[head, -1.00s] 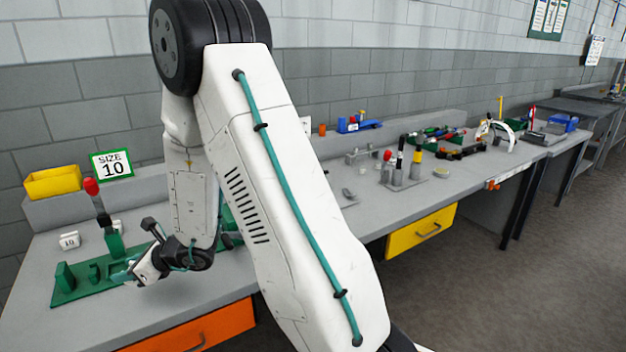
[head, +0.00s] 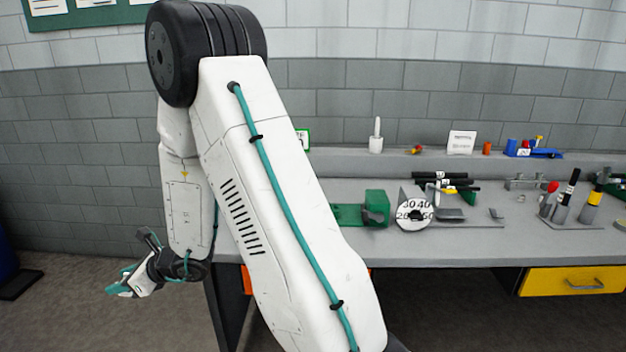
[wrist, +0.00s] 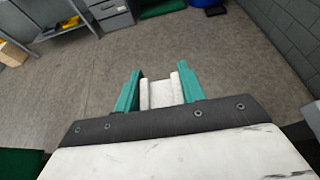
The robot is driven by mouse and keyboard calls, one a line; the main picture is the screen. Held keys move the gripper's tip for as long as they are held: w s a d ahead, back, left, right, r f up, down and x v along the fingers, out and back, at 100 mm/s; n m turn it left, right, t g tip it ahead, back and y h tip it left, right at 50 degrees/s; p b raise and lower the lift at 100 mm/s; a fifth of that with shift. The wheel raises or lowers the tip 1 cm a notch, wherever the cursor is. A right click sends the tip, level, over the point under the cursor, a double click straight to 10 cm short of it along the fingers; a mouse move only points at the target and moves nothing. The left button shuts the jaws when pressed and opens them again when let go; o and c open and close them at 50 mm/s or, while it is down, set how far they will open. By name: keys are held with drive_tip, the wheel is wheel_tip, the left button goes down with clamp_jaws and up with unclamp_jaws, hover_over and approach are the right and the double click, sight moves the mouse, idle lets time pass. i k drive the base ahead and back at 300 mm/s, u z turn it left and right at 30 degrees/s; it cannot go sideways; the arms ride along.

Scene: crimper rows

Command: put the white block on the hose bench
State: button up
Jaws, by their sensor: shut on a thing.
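My gripper (head: 120,284) is at the left in the head view, over the floor and clear of the bench. In the wrist view its two teal fingers (wrist: 160,92) are shut on the white block (wrist: 162,94), a small pale piece between them. The block is hard to make out in the head view. A grey bench (head: 480,240) runs along the wall at the right in the head view. I cannot tell from these frames which bench is the hose bench.
The bench bears a green fixture (head: 376,205), a white numbered disc (head: 414,212) and several hand tools. A yellow drawer (head: 575,281) is at its front. In the wrist view, grey drawers (wrist: 108,12), a cardboard box (wrist: 12,54) and a blue object (wrist: 205,3) lie beyond open floor.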

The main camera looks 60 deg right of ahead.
sight(335, 190)
drive_tip(key=u, duration=0.15)
drive_tip(key=i, duration=0.75)
drive_tip(key=z, duration=2.2)
drive_tip(key=i, duration=0.5)
